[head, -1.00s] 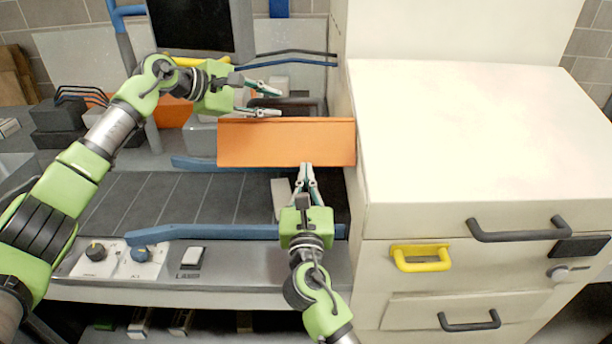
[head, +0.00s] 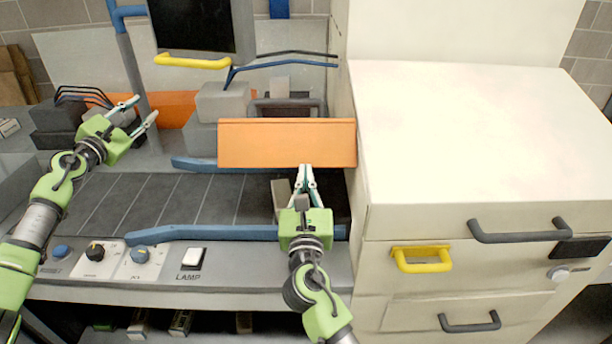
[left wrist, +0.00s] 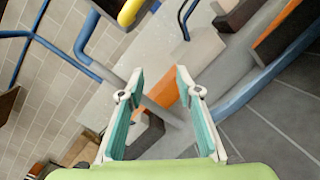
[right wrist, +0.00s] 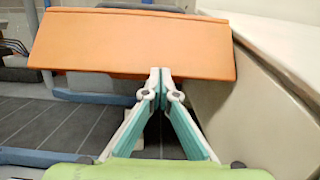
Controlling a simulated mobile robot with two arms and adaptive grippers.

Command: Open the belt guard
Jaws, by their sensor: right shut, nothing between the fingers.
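The belt guard appears to be the orange panel (head: 287,143) above the right part of the dark belt (head: 180,200), beside the white cabinet. It also shows in the right wrist view (right wrist: 130,42). My right gripper (head: 305,168) is shut and empty, its tips at the panel's lower edge; I cannot tell whether they touch it. My left gripper (head: 145,108) is open and empty at the left, well away from this panel. In the left wrist view its fingers (left wrist: 158,80) are spread, with another orange piece (left wrist: 165,88) seen beyond them.
The white cabinet (head: 470,130) with dark handles and a yellow handle (head: 420,259) bounds the right side. Blue rails (head: 205,232) run along the belt. The front panel has knobs (head: 95,251) and a lamp switch (head: 191,259). A dark screen (head: 193,25) stands behind.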

